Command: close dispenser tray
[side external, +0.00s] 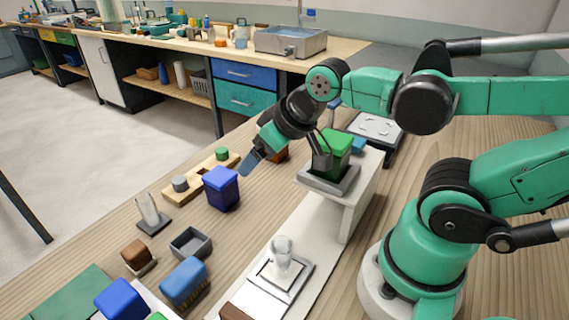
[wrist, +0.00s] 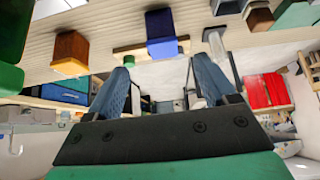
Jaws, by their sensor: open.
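The dispenser is a white stand (side external: 352,205) on the wooden bench, with a green block (side external: 333,150) in a grey holder (side external: 329,184) on top. A flat grey-and-white tray (side external: 268,283) lies on the white base at its foot, with a clear glass (side external: 281,252) standing on it. I cannot tell from one view how far the tray is out. My gripper (side external: 252,162) is left of the green block, tilted down and above the bench. In the wrist view my gripper (wrist: 162,82) has its two blue-grey fingers spread apart with nothing gripped between them.
A dark blue box (side external: 221,190) stands below and left of my gripper. Behind it is a wooden holder (side external: 203,180) with grey and green pegs. A clear-rod holder (side external: 151,218), a small grey bin (side external: 190,243) and a blue block (side external: 184,280) occupy the front left.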

